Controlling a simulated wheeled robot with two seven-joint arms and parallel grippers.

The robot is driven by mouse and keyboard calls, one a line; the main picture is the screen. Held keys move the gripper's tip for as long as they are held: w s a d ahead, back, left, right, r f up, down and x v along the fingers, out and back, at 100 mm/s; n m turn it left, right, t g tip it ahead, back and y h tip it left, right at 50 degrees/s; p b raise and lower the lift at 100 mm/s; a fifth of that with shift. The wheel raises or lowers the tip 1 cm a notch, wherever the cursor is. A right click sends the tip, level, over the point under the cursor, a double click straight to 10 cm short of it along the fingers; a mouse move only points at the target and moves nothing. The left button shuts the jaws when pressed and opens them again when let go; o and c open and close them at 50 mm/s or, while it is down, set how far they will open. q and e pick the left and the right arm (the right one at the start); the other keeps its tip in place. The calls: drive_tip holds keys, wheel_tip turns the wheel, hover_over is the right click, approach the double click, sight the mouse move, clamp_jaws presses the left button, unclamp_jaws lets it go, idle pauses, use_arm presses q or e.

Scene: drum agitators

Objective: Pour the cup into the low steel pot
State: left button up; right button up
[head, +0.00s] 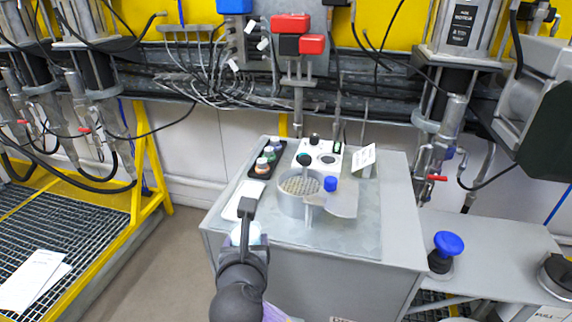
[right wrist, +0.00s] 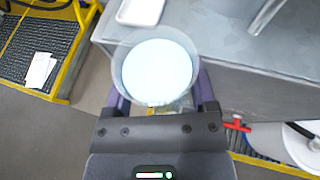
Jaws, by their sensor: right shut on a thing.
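My right gripper (head: 246,238) is shut on a clear cup (right wrist: 120,68), which shows pale bluish-white contents from above in the right wrist view. In the head view the cup is mostly hidden behind the gripper, with a pale part showing. The cup looks roughly upright, at the near left edge of the grey cabinet top. The low steel pot (head: 290,208) stands on the cabinet top, beyond and to the right of the gripper, apart from it. Its inside looks grainy or meshed. My left gripper is not in view.
A white tray (head: 243,201) lies just beyond the gripper and also shows in the right wrist view (right wrist: 141,11). A dark rack of small bottles (head: 266,166) stands left of the pot. A flat grey plate (head: 343,204) with a blue cap (head: 330,184) adjoins the pot's right side.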

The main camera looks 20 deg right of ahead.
sight(235, 225)
drive_tip(key=shift+n, duration=0.3)
drive_tip(key=w+p, duration=0.1)
drive_tip(key=w+r+p, duration=0.1)
drive_tip(key=w, duration=0.1)
drive_tip(key=w+p, duration=0.2)
drive_tip(key=shift+a+r, duration=0.2)
drive_tip(key=shift+r, duration=0.1)
drive_tip(key=w+d+p, duration=0.2)
drive_tip(key=w+p, duration=0.1)
drive_tip(key=w+d+p, duration=0.1)
drive_tip(key=shift+w+r+p, duration=0.15)
drive_tip(key=shift+r+p, duration=0.15)
drive_tip(key=shift+p, duration=0.05)
drive_tip(key=shift+w+d+f, duration=0.15)
drive_tip(key=shift+w+d, duration=0.1)
drive_tip(key=shift+d, duration=0.1)
drive_tip(key=shift+d+y, duration=0.1)
drive_tip(key=shift+y, duration=0.3)
